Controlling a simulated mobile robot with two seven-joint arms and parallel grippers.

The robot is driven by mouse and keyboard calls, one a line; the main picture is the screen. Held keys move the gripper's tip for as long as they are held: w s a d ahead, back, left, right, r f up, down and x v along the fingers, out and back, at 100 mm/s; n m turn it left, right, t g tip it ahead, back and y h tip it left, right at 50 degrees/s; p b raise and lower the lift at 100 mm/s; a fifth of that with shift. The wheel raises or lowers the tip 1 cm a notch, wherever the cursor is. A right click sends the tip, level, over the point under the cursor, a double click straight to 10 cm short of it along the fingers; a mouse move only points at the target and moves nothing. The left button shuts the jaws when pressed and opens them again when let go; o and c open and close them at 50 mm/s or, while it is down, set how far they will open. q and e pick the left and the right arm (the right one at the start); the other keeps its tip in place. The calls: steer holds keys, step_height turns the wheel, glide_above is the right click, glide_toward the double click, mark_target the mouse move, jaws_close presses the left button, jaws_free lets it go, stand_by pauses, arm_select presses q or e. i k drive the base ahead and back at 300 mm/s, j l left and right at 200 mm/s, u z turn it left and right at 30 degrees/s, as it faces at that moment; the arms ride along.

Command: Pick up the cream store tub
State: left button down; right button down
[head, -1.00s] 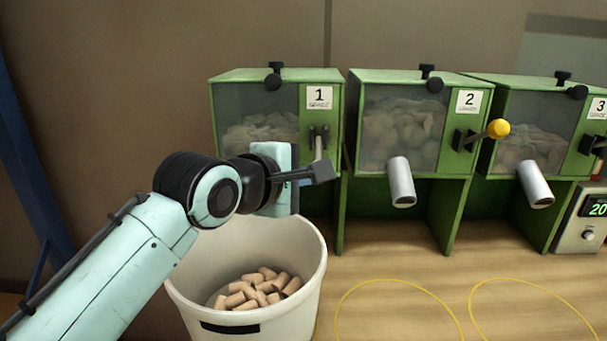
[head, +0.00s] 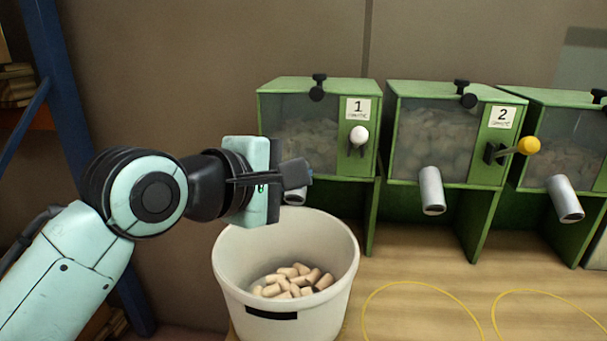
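The cream store tub (head: 332,297) stands upright at the left end of the wooden table in the head view. It has a black label on its front and several cork stoppers (head: 292,281) lying in its bottom. My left gripper (head: 297,174) is above the tub's back rim, in front of dispenser 1, and points right. I see it side-on, so the gap between its fingers cannot be made out. It hides part of dispenser 1's spout. I see nothing of my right gripper.
Green dispenser 1 (head: 318,86) with a white knob (head: 359,136) stands behind the tub. Dispenser 2 (head: 450,90) with a yellow knob (head: 528,146) and another dispenser stand to the right. Yellow rings mark clear table (head: 470,285) right of the tub. A blue post (head: 58,60) is at left.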

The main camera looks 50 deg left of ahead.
mark_target(290, 279)
steer(key=k+l, duration=0.2)
steer(key=l, duration=0.2)
steer(key=k+l, duration=0.2)
steer(key=l, duration=0.2)
steer(key=k+l, duration=0.2)
steer(key=l, duration=0.2)
